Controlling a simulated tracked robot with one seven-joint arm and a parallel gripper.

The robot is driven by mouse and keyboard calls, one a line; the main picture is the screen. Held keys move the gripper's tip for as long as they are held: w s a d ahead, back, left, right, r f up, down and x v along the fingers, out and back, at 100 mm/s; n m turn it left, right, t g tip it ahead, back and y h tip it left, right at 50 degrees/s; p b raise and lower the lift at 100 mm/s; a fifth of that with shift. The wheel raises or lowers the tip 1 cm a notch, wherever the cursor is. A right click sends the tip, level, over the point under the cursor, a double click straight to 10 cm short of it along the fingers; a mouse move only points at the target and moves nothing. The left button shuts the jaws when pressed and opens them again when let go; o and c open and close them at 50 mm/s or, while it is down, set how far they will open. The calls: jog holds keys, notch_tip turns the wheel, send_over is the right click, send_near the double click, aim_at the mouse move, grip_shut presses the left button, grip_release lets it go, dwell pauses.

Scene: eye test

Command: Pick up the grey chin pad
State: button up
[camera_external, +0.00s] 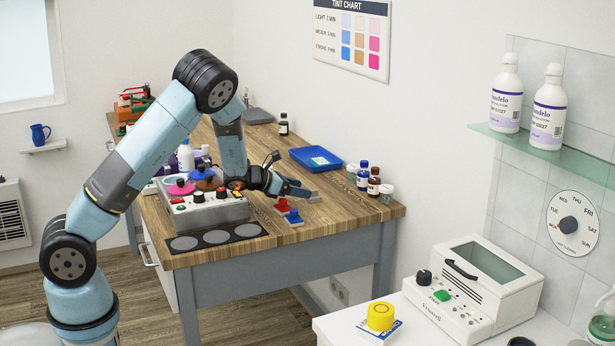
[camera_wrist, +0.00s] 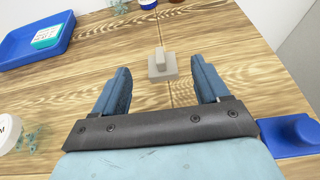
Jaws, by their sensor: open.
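The grey chin pad (camera_wrist: 163,71) is a small pale grey block with a raised grip on a square base. In the wrist view it stands on the wooden table, just ahead of and between the tips of my gripper (camera_wrist: 162,83). The two blue fingers are apart with nothing between them, and I see no contact with the pad. In the external view my gripper (camera_external: 294,188) is low over the table's right part.
A red pad (camera_external: 282,205) and a blue pad (camera_external: 293,218) stand nearer the front edge; a blue one (camera_wrist: 290,136) is right of my gripper. A blue tray (camera_external: 316,158) and bottles (camera_external: 363,176) stand behind. A grey control box (camera_external: 205,212) stands left.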

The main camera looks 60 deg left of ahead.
aim_at(313, 195)
jog(key=shift+x, duration=2.65)
jog(key=c, duration=1.1)
jog(key=shift+r, duration=0.15)
